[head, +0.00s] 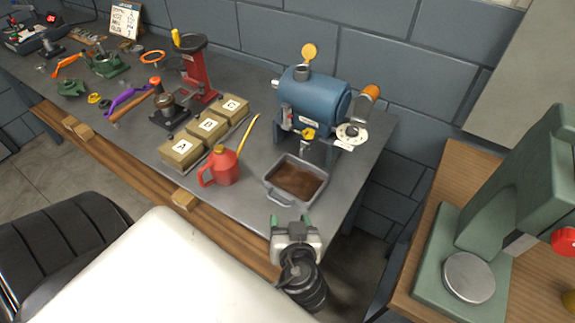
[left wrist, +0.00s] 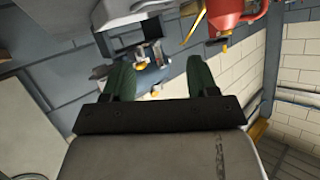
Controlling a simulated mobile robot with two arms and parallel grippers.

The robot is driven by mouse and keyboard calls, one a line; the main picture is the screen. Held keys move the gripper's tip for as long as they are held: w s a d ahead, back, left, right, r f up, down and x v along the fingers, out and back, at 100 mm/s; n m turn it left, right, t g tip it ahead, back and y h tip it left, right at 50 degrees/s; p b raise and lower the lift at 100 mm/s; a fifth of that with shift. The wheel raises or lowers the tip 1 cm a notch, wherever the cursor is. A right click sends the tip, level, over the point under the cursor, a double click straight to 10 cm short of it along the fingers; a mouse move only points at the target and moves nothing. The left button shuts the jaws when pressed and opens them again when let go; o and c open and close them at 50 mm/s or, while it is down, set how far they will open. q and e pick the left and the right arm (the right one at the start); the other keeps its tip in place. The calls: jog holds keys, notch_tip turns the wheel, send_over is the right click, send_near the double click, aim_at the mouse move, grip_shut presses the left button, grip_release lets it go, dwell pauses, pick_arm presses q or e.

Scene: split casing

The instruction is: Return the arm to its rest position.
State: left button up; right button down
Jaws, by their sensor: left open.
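My left gripper (head: 291,220) is at the front right edge of the workbench (head: 240,190) in the head view, just in front of a grey tray. Its two green fingers stand apart with nothing between them. The left wrist view also shows the open, empty fingers (left wrist: 160,78) spread wide, with the blue machine beyond them. Part of my left arm shows below the gripper in the head view. My right gripper is in neither view.
The grey tray (head: 271,194) holds brown material. A red oil can (head: 223,168) stands left of it, and a blue machine (head: 312,98) behind it. Boxes labelled A, B, C (head: 208,125) stand farther left. A green press (head: 450,240) stands on a wooden table at right.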

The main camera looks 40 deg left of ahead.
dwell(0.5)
pick_arm(q)
jog(key=s+f+m+g+h, duration=0.2)
jog(key=s+m+g+h, duration=0.4)
jog(key=s+m+h, duration=0.35)
notch_tip(320, 180, down, 28)
jog(key=s+g, duration=0.1)
jog(key=s, duration=0.1)
jog(key=s+a+f+g+b, duration=0.1)
jog(key=s+a+f, duration=0.1)
jog(key=s+f, duration=1.3)
jog(key=shift+s+a+g, duration=0.2)
jog(key=shift+s+g, duration=0.1)
jog(key=shift+s, duration=0.15)
